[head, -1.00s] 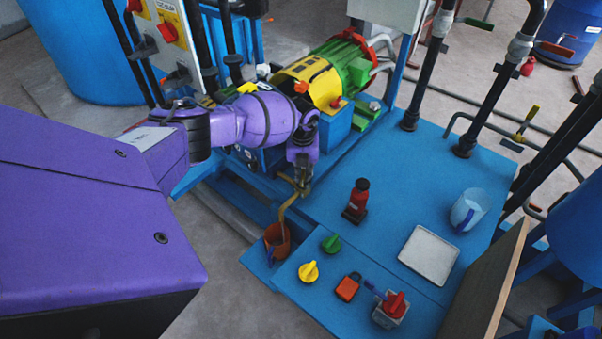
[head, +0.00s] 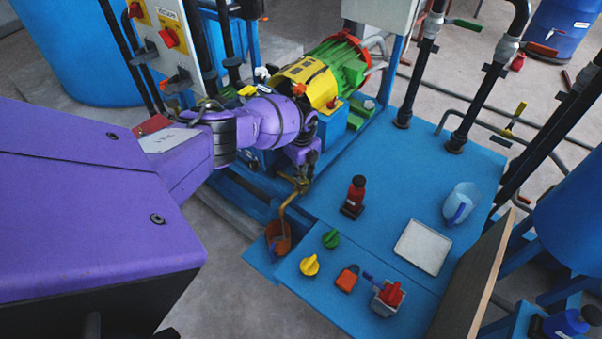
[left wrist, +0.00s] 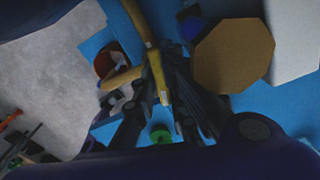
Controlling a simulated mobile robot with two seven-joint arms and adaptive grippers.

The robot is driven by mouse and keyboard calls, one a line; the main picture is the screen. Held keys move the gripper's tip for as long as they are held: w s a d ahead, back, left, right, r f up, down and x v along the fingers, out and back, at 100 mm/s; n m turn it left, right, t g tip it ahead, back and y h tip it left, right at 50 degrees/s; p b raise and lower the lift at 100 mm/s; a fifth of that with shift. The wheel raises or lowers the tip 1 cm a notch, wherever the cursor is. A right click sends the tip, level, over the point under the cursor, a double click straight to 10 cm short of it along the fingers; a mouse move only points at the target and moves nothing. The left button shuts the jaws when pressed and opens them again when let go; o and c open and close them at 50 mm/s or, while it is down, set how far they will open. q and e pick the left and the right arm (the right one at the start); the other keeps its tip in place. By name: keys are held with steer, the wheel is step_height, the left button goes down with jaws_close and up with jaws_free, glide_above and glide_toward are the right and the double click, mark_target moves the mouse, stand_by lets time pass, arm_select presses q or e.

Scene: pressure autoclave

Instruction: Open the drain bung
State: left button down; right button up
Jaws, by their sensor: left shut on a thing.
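My left gripper (head: 303,178) is at the brass drain fitting (head: 287,206) on the near left edge of the blue deck. The fitting's bent pipe runs down to an orange-brown bucket (head: 278,238). In the left wrist view the fingers (left wrist: 165,108) are shut on a narrow yellow-brass piece (left wrist: 156,72), which I take to be the bung's handle. The brass pipe (left wrist: 122,78) bends beside it towards the bucket (left wrist: 106,60). The fingers and wrist hide part of the fitting, so whether the bung is open cannot be told. My right gripper is out of view.
A yellow-and-green motor unit (head: 325,75) stands behind the gripper. On the deck are a red bottle (head: 355,194), a white tray (head: 422,247), a jug (head: 461,202), and green (head: 331,238) and yellow (head: 309,265) knobs.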

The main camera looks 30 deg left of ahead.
arm_select(q)
steer(key=shift+w+r, duration=0.1)
stand_by(0.3)
steer(key=c, duration=1.9)
jaws_free()
steer(key=shift+c, duration=0.2)
steer(key=shift+o, duration=0.7)
